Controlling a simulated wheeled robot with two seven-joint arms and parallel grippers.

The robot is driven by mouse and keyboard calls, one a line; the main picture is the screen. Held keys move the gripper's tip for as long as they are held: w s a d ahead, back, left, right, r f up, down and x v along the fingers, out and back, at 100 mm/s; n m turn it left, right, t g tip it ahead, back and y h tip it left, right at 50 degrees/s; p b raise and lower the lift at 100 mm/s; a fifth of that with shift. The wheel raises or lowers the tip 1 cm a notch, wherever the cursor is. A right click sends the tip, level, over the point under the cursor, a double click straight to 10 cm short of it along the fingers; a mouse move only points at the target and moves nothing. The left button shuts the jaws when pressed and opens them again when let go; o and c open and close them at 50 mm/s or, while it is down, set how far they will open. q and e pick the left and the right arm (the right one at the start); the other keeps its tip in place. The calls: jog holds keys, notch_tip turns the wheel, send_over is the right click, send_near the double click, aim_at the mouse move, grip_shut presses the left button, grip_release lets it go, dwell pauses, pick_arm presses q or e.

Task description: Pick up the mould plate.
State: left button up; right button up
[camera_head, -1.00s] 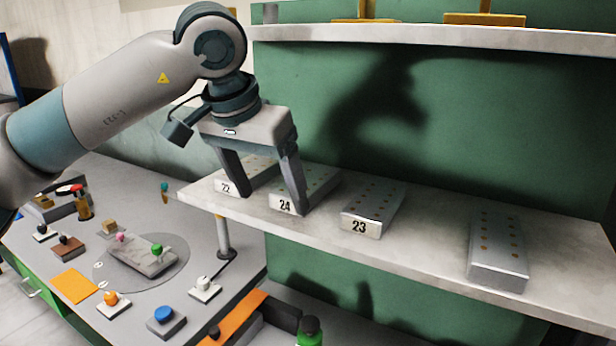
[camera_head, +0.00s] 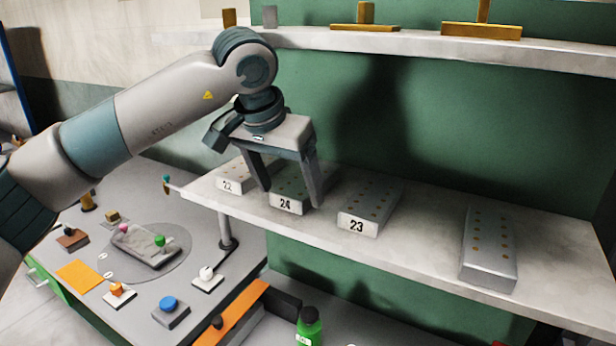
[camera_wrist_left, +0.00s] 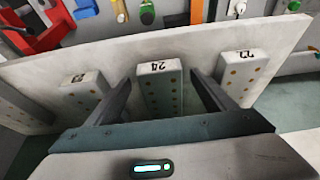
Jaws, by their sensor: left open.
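Several pale grey mould plates with rows of brass-coloured dots lie on the lower shelf. Plate 22 (camera_head: 229,185), plate 24 (camera_head: 286,205) and plate 23 (camera_head: 358,224) carry number labels on their front ends. A plate with no label in sight (camera_head: 489,262) lies farther right. My left gripper (camera_head: 293,198) is open, with its fingers pointing down on either side of plate 24. In the left wrist view plate 24 (camera_wrist_left: 160,92) lies between the two fingers, with plates 23 (camera_wrist_left: 84,90) and 22 (camera_wrist_left: 238,72) outside them. I cannot tell whether the fingers touch it.
The lower shelf (camera_head: 420,255) has bare room between plate 23 and the rightmost plate. An upper shelf (camera_head: 430,47) with wooden-coloured pieces runs above. A grey workbench with buttons and a round plate (camera_head: 190,250) stands below left. A green bottle (camera_head: 309,328) is at the bottom.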

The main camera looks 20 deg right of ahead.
pick_arm(q)
jog(key=shift+w+d+f, duration=0.1)
jog(key=shift+w+f, duration=0.1)
jog(key=shift+f, duration=0.4)
pick_arm(e)
jog(key=shift+a+r, duration=0.1)
jog(key=shift+r, duration=0.15)
jog(key=shift+a, duration=0.1)
pick_arm(q)
jog(key=shift+r, duration=0.1)
jog(key=c, duration=1.6)
jog(key=shift+s+r, duration=0.1)
pick_arm(e)
jog(key=shift+w+f, duration=0.1)
jog(key=shift+w, duration=0.05)
